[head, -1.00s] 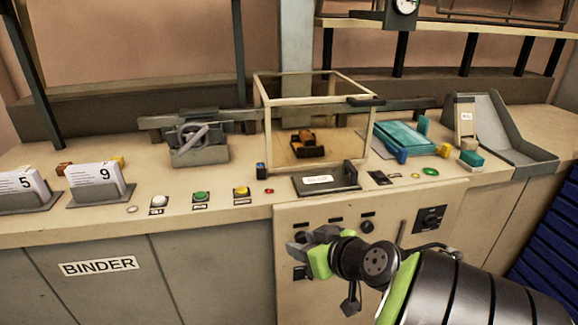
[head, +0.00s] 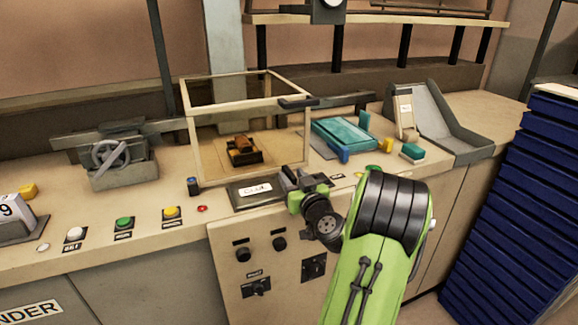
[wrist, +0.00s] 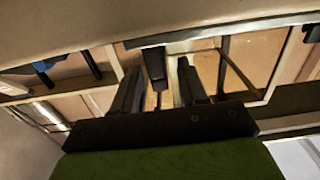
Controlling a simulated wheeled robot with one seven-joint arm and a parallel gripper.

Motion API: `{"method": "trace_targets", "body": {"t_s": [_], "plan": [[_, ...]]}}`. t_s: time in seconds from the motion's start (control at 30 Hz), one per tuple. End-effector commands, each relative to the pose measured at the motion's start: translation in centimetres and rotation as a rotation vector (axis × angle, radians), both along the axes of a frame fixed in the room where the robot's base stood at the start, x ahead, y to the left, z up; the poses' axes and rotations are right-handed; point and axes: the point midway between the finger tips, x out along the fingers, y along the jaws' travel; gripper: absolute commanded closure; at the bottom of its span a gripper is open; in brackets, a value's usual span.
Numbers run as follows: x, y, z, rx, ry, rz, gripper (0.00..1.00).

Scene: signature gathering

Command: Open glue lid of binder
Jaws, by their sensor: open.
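The glue lid is a dark flat plate (head: 247,195) with a white label, lying flat on the counter in front of a clear-walled box. My gripper (head: 289,178) is at the right end of this lid and hides its upright handle in the head view. In the wrist view, which looks upside down, my two dark fingers (wrist: 158,68) are spread apart. A dark upright piece that looks like the lid handle (wrist: 155,65) shows between them. The lid's edge (wrist: 190,37) runs across the top. I cannot tell whether the fingers touch the handle.
The clear box (head: 188,125) with a small brown and black device (head: 242,152) stands behind the lid. A teal block (head: 342,133) and a grey chute (head: 450,125) are to the right. Blue stacked trays (head: 540,200) stand far right.

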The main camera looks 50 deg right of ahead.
Motion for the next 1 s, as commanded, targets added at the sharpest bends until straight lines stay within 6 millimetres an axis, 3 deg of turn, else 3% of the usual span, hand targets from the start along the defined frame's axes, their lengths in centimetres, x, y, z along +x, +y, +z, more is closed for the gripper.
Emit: {"method": "trace_targets", "body": {"t_s": [0.17, 0.43, 0.47, 0.73, 1.0], "plan": [[2.1, -1.2, 0.2, 0.000, 0.000, 0.002, 0.57], [2.4, -1.4, -0.1, 0.001, 0.000, 0.000, 0.57], [2.4, -1.4, -0.1, 0.001, 0.000, 0.000, 0.59], [2.4, -1.4, -0.1, 0.001, 0.001, 0.000, 1.00], [2.4, -1.4, 0.0, 0.001, 0.001, 0.001, 1.00]]}}
